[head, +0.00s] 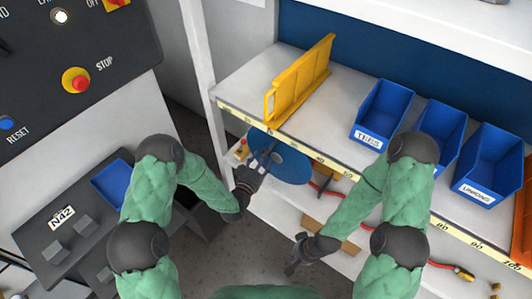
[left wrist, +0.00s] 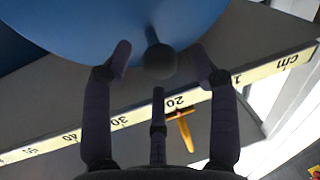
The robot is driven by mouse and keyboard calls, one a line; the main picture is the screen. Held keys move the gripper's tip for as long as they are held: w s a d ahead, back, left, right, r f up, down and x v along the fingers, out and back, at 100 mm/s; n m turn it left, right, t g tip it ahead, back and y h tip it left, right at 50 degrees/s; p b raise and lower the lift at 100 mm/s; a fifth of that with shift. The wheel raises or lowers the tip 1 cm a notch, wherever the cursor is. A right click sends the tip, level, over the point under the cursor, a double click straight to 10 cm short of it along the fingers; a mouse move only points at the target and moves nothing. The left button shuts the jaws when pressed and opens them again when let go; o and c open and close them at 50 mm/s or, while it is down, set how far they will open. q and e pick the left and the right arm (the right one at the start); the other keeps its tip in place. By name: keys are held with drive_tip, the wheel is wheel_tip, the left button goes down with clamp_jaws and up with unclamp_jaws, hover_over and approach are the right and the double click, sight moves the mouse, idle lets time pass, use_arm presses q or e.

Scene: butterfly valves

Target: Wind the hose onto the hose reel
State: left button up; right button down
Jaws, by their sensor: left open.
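The hose reel shows a blue disc (head: 287,163) at the front edge of the shelf, beside the yellow holder. In the left wrist view the disc (left wrist: 75,25) fills the top, with a dark round crank knob (left wrist: 160,61) standing out from it. My left gripper (head: 260,167) is at the disc's left side. Its fingers are open, spread on both sides of the knob, and hold nothing. The red hose (head: 332,192) runs from below the disc towards the lower right, partly hidden by my right arm. My right gripper (head: 297,255) hangs empty below the shelf, its finger opening unclear.
A yellow holder (head: 300,78) stands on the shelf. Blue bins (head: 383,112) line the shelf on the right. A measuring strip (head: 450,230) runs along its edge. A brown block (head: 332,236) lies below. A control panel (head: 75,65) is at upper left.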

use_arm(q)
drive_tip(key=shift+x, duration=1.45)
clamp_jaws()
drive_tip(key=shift+s, duration=0.1)
